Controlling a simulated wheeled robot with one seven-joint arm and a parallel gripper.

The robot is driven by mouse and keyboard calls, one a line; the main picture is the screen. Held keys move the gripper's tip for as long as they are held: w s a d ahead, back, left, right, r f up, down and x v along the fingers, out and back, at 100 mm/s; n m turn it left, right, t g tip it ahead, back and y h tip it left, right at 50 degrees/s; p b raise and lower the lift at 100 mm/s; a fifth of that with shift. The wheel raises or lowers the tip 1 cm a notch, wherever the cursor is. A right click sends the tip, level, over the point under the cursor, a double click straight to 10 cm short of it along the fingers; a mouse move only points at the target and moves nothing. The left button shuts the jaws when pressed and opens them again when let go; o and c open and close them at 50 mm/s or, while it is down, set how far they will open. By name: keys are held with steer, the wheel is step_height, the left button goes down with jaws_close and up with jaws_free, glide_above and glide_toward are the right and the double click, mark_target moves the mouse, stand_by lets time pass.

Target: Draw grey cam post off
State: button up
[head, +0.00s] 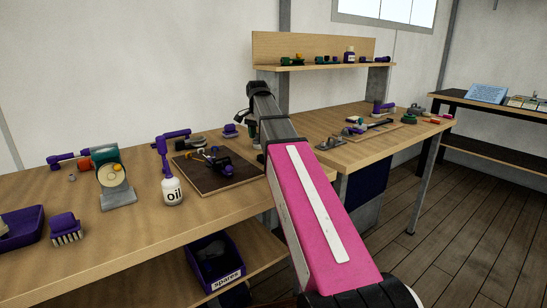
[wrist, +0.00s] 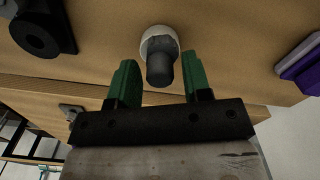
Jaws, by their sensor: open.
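A grey cam post (wrist: 160,68) shows in the wrist view as a short dark grey stub. It stands out of a round white collar (wrist: 147,36) against a wooden surface. My gripper (wrist: 158,78) is open, with one green finger on each side of the post. A gap shows between the post and each finger, so the fingers do not appear to touch it. In the head view my pink arm reaches over the workbench (head: 100,254), and I cannot make out the post or the fingertips there.
In the wrist view a black part with a round hole (wrist: 38,36) is at upper left and a purple and grey thing (wrist: 302,66) at right.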

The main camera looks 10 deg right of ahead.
jaws_close()
steer(key=shift+r, duration=0.35)
steer(key=shift+r, duration=2.6)
